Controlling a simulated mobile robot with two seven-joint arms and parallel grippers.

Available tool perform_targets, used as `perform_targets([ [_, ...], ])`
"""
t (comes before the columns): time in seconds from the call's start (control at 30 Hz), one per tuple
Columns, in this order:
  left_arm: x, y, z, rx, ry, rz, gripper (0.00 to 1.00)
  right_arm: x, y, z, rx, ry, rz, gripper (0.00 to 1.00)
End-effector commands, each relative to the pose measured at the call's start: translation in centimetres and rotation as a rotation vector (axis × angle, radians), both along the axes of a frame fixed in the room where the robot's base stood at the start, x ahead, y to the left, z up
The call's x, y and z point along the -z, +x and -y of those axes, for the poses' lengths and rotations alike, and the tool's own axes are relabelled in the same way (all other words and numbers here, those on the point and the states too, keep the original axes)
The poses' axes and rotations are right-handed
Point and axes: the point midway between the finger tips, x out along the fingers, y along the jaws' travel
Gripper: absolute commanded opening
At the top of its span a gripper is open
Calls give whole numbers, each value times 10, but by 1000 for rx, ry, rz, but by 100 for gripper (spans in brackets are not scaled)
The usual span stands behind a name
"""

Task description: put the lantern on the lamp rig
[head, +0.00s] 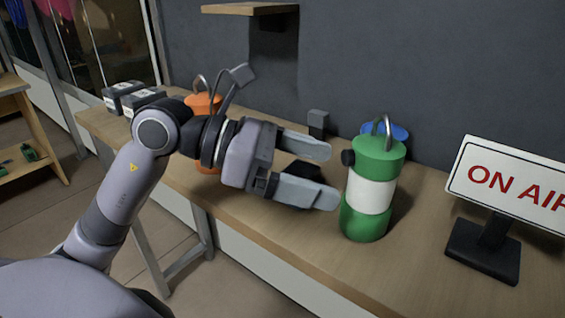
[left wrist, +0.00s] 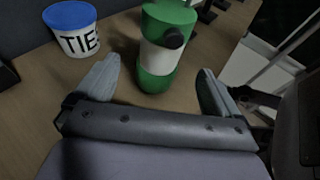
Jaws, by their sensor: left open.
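A green lantern (head: 373,190) with a white band, a dark side knob and a metal loop handle stands upright on the wooden bench. My left gripper (head: 335,175) is open just left of it, fingers pointing at its body. In the left wrist view the lantern (left wrist: 163,60) stands ahead of the gap between the open fingers (left wrist: 160,88), and nothing is held. An orange lantern-like object (head: 203,104) with a loop handle stands behind my left arm, partly hidden. I cannot make out the lamp rig for certain. My right gripper is not in view.
A white tub (left wrist: 78,40) with a blue lid stands behind the lantern. An ON AIR sign (head: 510,180) on a dark base stands to its right. Dark boxes (head: 130,98) sit at the bench's far left. The bench (head: 290,235) is bare in front.

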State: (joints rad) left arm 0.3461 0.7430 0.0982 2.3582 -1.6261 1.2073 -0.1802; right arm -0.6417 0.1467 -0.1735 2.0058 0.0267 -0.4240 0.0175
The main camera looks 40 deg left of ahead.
Motion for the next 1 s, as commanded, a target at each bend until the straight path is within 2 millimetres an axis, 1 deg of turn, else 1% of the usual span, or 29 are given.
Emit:
perform_targets([
  [0.03,0,-4,-7,-3,4,0,96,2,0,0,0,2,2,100],
  [0.2,-7,-14,-23,-1,1,0,96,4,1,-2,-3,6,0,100],
  [0.4,-12,-21,-33,1,2,1,96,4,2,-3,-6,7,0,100],
  [0.6,-13,-23,-35,2,1,1,96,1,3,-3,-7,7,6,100],
  [1.0,-13,-23,-35,2,1,1,96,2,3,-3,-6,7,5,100],
])
